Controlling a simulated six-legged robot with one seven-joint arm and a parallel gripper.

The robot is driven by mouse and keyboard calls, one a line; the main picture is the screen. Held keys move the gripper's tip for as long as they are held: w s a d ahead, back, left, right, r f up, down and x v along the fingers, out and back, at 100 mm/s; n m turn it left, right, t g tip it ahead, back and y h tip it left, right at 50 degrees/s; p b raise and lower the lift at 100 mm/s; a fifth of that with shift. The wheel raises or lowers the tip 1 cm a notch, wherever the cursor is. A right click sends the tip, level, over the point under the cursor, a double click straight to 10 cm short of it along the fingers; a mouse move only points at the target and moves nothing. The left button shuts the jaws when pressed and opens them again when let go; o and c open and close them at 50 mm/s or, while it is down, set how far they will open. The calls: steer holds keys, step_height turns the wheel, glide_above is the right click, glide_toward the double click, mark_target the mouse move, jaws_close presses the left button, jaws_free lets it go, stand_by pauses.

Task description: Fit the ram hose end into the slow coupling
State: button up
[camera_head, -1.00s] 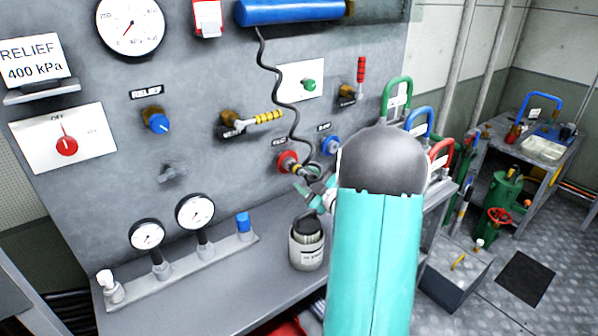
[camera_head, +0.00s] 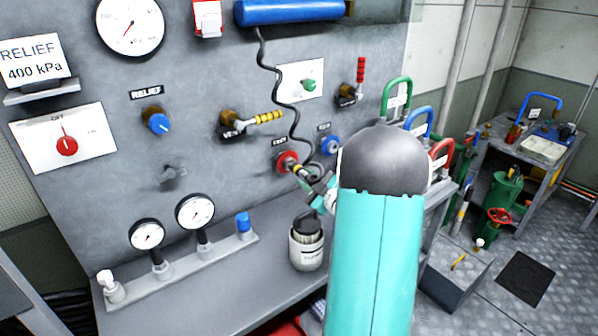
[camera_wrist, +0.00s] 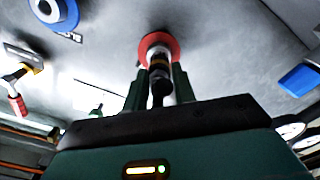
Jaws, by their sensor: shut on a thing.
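The ram hose (camera_head: 273,75) is a dark, wavy line. It hangs from the blue ram (camera_head: 290,11) and loops down to my gripper. My gripper (camera_head: 311,181) has teal fingers and is shut on the brass-and-dark hose end (camera_head: 299,170). The hose end points at the red coupling (camera_head: 287,160) on the panel and appears to meet it; how deep it sits is unclear. In the wrist view the hose end (camera_wrist: 159,76) lies between the fingers, in line with the red coupling (camera_wrist: 157,43). A blue coupling (camera_head: 331,145) sits to the right. The coupling labels are too small to read surely.
A silver canister (camera_head: 307,246) stands on the bench below. Green, blue and red handles (camera_head: 417,122) stand to the right. My arm hides part of the bench.

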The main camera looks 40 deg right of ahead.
steer(key=shift+s+a+f, duration=0.2)
steer(key=shift+s+a, duration=0.05)
steer(key=shift+s, duration=0.3)
steer(key=shift+s, duration=0.15)
steer(key=shift+s+r, duration=0.1)
steer(key=shift+s, duration=0.65)
jaws_close()
steer(key=shift+s, duration=0.15)
steer(key=s, duration=0.3)
steer(key=shift+s+a, duration=0.2)
steer(key=shift+s, duration=0.2)
steer(key=shift+d, duration=0.15)
